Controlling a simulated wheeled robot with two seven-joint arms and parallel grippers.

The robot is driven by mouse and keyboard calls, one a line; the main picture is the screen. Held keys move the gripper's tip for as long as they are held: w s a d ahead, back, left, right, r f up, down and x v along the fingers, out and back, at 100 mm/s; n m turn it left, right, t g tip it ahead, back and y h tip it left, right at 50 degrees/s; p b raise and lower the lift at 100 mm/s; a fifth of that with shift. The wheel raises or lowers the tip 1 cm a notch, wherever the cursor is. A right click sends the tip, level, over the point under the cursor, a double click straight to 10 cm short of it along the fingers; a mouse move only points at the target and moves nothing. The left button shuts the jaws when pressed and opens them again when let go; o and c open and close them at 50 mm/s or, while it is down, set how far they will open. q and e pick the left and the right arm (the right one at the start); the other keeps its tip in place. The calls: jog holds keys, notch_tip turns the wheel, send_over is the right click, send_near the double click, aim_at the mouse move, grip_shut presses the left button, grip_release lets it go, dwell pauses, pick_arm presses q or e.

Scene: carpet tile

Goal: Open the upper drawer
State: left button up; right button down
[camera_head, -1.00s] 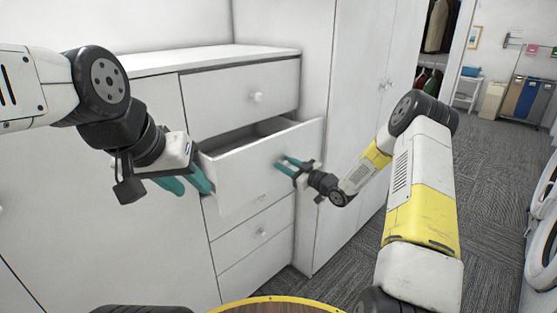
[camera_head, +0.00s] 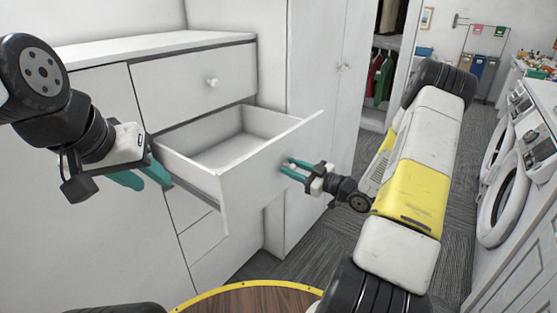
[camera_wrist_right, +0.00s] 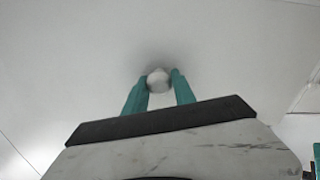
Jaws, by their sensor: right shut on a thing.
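The white dresser (camera_head: 160,50) has its top drawer (camera_head: 190,85) closed, with a round knob (camera_head: 212,81) on its front. The drawer below it (camera_head: 265,170) is pulled well out, and its empty inside shows. My right gripper (camera_head: 288,169) is at the front of this open drawer. In the right wrist view, its teal fingers (camera_wrist_right: 159,92) are shut on a round white knob (camera_wrist_right: 158,78). My left gripper (camera_head: 140,178) is at the left side of the open drawer, holding nothing that I can see; its two teal fingers look apart.
A tall white wardrobe (camera_head: 310,90) stands right of the dresser. Washing machines (camera_head: 505,190) line the right side. Grey carpet floor (camera_head: 335,240) is free between them. Lower drawers (camera_head: 200,240) are closed under the open one.

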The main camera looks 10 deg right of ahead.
jog(key=c, duration=1)
grip_release()
jog(key=shift+c, duration=0.2)
jog(key=v, duration=0.7)
jog(key=shift+s+d, duration=0.25)
